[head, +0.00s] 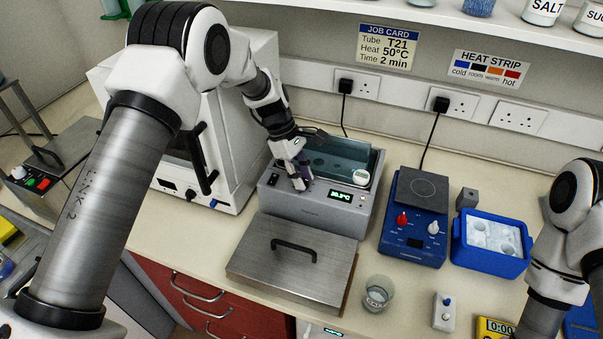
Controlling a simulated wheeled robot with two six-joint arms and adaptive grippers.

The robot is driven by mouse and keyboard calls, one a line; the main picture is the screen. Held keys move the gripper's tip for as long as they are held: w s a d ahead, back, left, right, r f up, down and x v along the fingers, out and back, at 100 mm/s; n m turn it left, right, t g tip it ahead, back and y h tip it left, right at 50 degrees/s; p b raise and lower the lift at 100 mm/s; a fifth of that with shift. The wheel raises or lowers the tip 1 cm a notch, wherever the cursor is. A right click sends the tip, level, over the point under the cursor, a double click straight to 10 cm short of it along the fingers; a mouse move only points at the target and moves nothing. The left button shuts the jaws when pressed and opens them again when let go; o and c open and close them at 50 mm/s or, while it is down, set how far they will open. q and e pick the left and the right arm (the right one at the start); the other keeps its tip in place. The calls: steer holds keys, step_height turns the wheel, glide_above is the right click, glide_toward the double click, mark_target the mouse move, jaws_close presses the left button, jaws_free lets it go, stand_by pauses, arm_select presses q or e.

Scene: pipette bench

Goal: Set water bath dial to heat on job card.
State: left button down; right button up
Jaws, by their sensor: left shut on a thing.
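The grey water bath (318,213) stands on the bench with its clear tank open at the top. Its front panel carries a green lit display (341,196), whose figures are too small to read surely. My left gripper (299,183) reaches down to this panel, left of the display. It is shut on the dial there, which its fingers mostly hide. The job card (384,49) on the wall reads T21, Heat 50°C, Time 2 min. My right arm shows at the right edge, but its gripper is out of view.
A steel lid (290,268) with a black handle lies in front of the bath. A blue hotplate (414,220), a blue ice box (490,243) and a glass beaker (379,293) stand to the right. A white oven-like box (235,135) stands close on the left.

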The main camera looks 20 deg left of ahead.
arm_select(q)
steer(key=m+g, duration=0.1)
steer(key=m, duration=0.3)
steer(key=shift+f+m+g+y, duration=0.1)
steer(key=shift+m+g+y, duration=0.2)
steer(key=shift+g+y, duration=0.1)
steer(key=m+g+y, duration=0.1)
steer(key=m, duration=0.2)
steer(key=shift+w+d+m, duration=0.1)
steer(key=shift+m, duration=0.3)
steer(key=m+y, duration=0.1)
steer(key=m, duration=0.2)
steer(key=shift+d+g, duration=0.1)
steer(key=shift+g, duration=0.2)
steer(key=shift+m+y+b, duration=0.35)
steer(key=shift+m+y, duration=0.45)
steer(key=shift+m, duration=1.3)
steer(key=c, duration=0.9)
jaws_free()
steer(key=shift+w, duration=0.1)
